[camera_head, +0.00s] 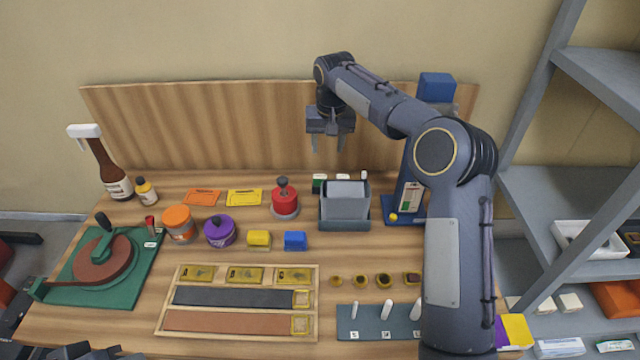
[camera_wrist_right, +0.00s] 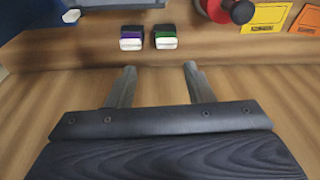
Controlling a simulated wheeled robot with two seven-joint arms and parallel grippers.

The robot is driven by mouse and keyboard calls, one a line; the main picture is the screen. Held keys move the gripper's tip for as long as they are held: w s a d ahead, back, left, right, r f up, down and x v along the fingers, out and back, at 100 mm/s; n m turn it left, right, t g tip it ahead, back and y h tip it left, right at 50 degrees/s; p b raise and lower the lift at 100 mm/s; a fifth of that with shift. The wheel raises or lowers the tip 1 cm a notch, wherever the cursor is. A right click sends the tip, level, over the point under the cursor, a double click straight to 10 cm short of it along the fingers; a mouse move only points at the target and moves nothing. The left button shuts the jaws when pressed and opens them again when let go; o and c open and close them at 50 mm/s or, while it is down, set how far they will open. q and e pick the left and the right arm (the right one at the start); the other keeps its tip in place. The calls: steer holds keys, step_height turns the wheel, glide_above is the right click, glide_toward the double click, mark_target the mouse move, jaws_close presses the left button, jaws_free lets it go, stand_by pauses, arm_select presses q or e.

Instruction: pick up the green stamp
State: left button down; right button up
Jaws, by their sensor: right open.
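The green stamp (camera_head: 319,183) is a small block with a white part, standing at the back of the table behind the grey bin. In the right wrist view, the green stamp (camera_wrist_right: 165,37) is beside a similar purple stamp (camera_wrist_right: 132,38), with a small gap between them. My right gripper (camera_head: 328,145) is open and empty, above the back of the table near the backboard. In the wrist view its fingers (camera_wrist_right: 160,72) point toward the two stamps, apart from them. Dark parts at the bottom left corner may be my left arm; its jaws cannot be made out.
The grey bin (camera_head: 345,212) stands just in front of the stamps. A red round-knobbed item (camera_head: 285,203) stands to their left, with yellow (camera_head: 244,198) and orange (camera_head: 202,197) cards beyond. The wooden backboard (camera_head: 200,130) rises behind. A blue stand (camera_head: 395,210) is at right.

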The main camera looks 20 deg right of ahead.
steer(key=m, duration=0.1)
glide_above(320, 175)
steer(key=shift+g, duration=0.3)
step_height(320, 175, down, 6)
steer(key=shift+s+a+f, duration=0.1)
steer(key=shift+a, duration=0.05)
step_height(320, 175, down, 7)
steer(key=shift+p, duration=1.15)
steer(key=shift+f, duration=0.35)
steer(key=shift+c, duration=0.5)
steer(key=c, duration=0.7)
steer(key=shift+o, duration=0.2)
steer(key=shift+r, duration=0.6)
step_height(320, 175, up, 9)
steer(key=shift+f+b, duration=0.1)
steer(key=shift+b, duration=0.8)
